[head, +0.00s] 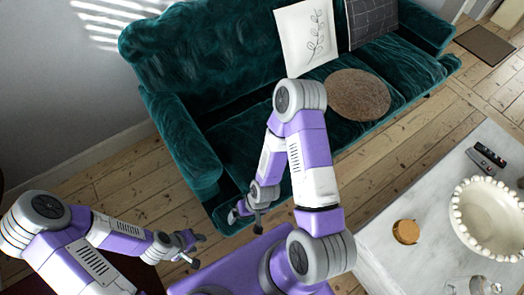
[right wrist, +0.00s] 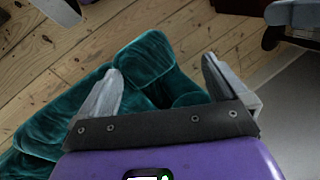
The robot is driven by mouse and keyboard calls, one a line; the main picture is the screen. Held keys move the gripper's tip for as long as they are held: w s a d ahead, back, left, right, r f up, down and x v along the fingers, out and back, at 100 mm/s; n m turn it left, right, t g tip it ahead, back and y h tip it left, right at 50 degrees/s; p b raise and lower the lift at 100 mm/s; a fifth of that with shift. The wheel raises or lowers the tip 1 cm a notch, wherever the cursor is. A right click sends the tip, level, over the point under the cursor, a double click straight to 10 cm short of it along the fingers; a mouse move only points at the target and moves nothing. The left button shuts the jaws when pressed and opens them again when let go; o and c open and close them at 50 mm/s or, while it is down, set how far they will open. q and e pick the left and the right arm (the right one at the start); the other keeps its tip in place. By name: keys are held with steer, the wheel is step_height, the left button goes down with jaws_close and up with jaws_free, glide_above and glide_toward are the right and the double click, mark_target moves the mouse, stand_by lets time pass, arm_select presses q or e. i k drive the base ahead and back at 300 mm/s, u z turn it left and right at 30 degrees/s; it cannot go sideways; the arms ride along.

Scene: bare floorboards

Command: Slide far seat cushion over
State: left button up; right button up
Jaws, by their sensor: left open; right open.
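A teal velvet sofa (head: 215,75) stands against the wall in the head view. On its seat lies a round brown cushion (head: 358,95). A white cushion with a leaf drawing (head: 306,37) and a dark grid-patterned cushion (head: 371,22) lean on the backrest. My right gripper (head: 243,216) is open and empty near the sofa's front edge at its near end, well apart from the cushions. In the right wrist view its spread fingers (right wrist: 160,68) frame part of the teal sofa (right wrist: 145,62).
A pale marble-topped table (head: 440,210) stands in front of the sofa at the right. It bears a beaded white bowl (head: 490,222), a round wooden object (head: 406,232) and dark remotes (head: 487,156). Bare floorboards (head: 405,145) run between sofa and table.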

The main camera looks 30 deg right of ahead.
mark_target(238, 142)
steer(key=k, duration=0.5)
steer(key=u, duration=2.15)
steer(key=k, duration=0.6)
steer(key=z, duration=1.45)
